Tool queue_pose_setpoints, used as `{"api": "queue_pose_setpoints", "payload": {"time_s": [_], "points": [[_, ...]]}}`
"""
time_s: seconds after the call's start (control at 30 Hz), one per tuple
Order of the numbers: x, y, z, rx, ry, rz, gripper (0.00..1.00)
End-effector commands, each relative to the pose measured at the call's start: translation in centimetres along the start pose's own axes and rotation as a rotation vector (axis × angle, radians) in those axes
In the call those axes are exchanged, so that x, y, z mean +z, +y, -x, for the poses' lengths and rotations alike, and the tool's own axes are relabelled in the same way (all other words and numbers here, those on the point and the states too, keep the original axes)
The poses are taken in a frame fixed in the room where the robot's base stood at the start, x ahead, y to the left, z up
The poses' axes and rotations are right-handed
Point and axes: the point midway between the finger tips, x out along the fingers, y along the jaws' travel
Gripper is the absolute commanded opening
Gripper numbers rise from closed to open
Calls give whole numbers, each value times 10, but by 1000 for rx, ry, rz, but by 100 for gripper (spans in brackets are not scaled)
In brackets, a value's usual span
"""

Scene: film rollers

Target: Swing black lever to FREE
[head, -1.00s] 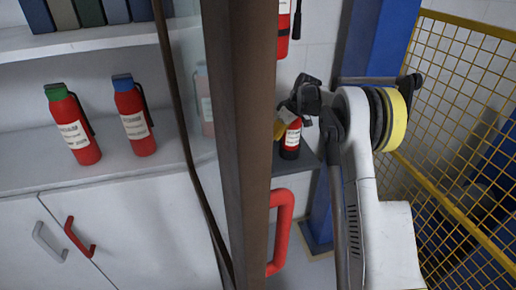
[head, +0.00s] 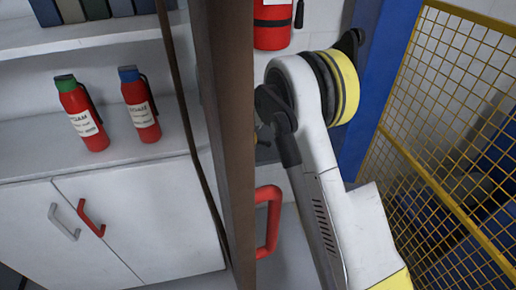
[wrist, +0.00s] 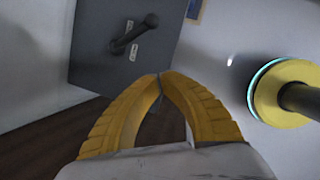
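In the wrist view, a black lever (wrist: 134,35) sits on a dark grey panel (wrist: 88,45), slanting from lower left to a knob at upper right. Two small white labels lie beside it, too small to read. My gripper (wrist: 160,78) has its yellow fingers meeting at the tips, with nothing seen between them. The tips appear below the lever in the picture, apart from it. In the head view, the lever is not visible and my gripper is mostly hidden behind my arm and a brown post.
In the head view, a brown post (head: 228,150) stands close to my arm. A red handle (head: 270,220) is beside it. A yellow mesh fence (head: 455,110) is at right. A shelf at left holds two red extinguishers (head: 82,115) (head: 141,105). A yellow disc (wrist: 283,95) shows at right in the wrist view.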

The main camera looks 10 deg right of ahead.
Motion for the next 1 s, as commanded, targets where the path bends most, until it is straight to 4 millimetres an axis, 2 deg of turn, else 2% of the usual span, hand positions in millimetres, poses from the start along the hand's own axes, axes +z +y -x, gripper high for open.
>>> {"api": "queue_pose_setpoints", "payload": {"time_s": [0.03,0.1,0.23,0.37,0.73,0.83,1.0], "points": [[-11,2,11,5,-51,115,0],[-18,2,15,4,-106,233,0],[-21,2,10,1,-143,307,0],[-18,2,-10,0,-142,304,0],[-8,3,-88,0,-139,301,0],[9,8,-89,0,-139,299,0],[26,14,-90,1,-139,300,0]]}}
